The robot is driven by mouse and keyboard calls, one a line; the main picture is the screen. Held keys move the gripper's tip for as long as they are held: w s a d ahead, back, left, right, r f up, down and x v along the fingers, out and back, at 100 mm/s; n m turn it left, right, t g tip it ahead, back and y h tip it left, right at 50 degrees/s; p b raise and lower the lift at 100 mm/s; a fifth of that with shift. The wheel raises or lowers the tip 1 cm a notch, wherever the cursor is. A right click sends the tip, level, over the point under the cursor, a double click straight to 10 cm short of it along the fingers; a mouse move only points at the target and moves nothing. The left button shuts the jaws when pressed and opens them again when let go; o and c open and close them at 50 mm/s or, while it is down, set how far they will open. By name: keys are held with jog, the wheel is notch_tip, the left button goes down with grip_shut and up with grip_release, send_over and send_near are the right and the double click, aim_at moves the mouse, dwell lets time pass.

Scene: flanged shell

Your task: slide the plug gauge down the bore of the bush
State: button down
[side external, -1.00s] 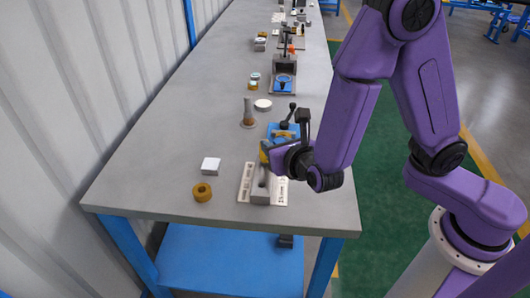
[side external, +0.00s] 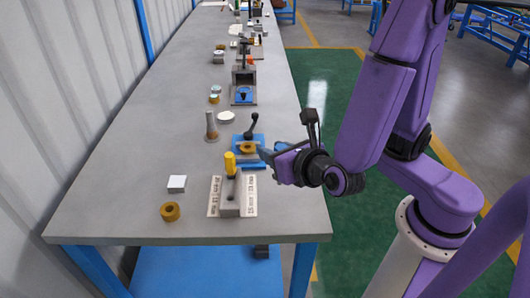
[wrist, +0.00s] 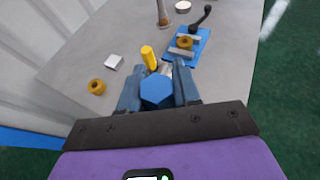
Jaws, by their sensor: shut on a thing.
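A plug gauge with a blue hexagonal handle (wrist: 157,91) is held between the two fingers of my gripper (wrist: 157,82), end-on to the wrist camera. A bit of silver metal shows just beyond the handle; most of its lower part is hidden. The brass bush (wrist: 184,43) sits in a blue clamp fixture (wrist: 203,48), also seen in the side view (side external: 259,139). In the side view my gripper (side external: 268,153) is just right of the bush (side external: 247,148); I cannot tell its height above the fixture or make out the gauge there.
A grey stand (side external: 230,206) with label plates holds a yellow-handled gauge (side external: 230,163). A brass ring (side external: 170,211) and a white-topped block (side external: 177,184) lie to its left. A post on a round base (side external: 211,127) stands behind. The fixture's black lever (side external: 251,127) rises beside the bush.

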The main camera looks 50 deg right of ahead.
jog(key=shift+s+d+r, duration=0.15)
jog(key=shift+s+r, duration=0.25)
notch_tip(320, 180, up, 5)
jog(key=shift+f, duration=0.15)
jog(key=w+d+r+m+g+h, duration=0.2)
jog(key=w+m+g+h, duration=0.7)
jog(key=w, duration=0.5)
jog(key=w+d+f+m+g, duration=0.2)
jog(key=w+d+m+g, duration=0.6)
jog(key=d, duration=0.4)
jog(key=shift+m, duration=0.5)
jog(key=shift+a+f, duration=0.1)
jog(key=shift+f, duration=6.85)
jog(key=shift+f, duration=1.85)
